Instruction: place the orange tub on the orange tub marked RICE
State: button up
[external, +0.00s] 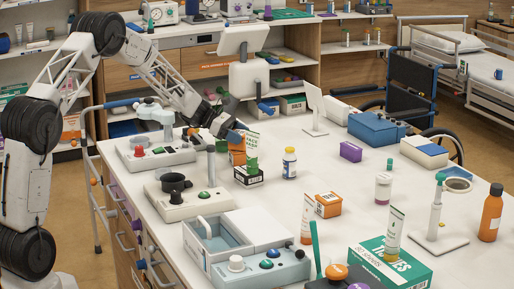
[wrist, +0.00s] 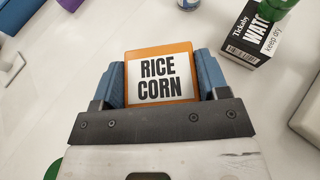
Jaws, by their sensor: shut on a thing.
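My gripper (wrist: 163,84) is shut on an orange tub (wrist: 130,62), with one blue finger on each side of it. The white label of the held tub reads RICE CORN in the wrist view. In the external view my gripper (external: 232,132) is over the far left part of the table, and the held tub (external: 237,155) shows below it, partly hidden behind a green and white tube. Its height above the table is hard to tell. Another small orange tub (external: 328,205) with a white label stands on the table nearer the camera; its print is too small to read.
A black box (wrist: 253,33) with white print is close to the right of the held tub; the green and white tube (external: 251,153) is at this box. Grey devices (external: 155,152) line the left edge.

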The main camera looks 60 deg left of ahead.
jog(key=shift+f, duration=0.1)
jog(key=o, duration=1)
jog(key=shift+a, duration=0.1)
jog(key=v, duration=1.2)
dwell(0.4)
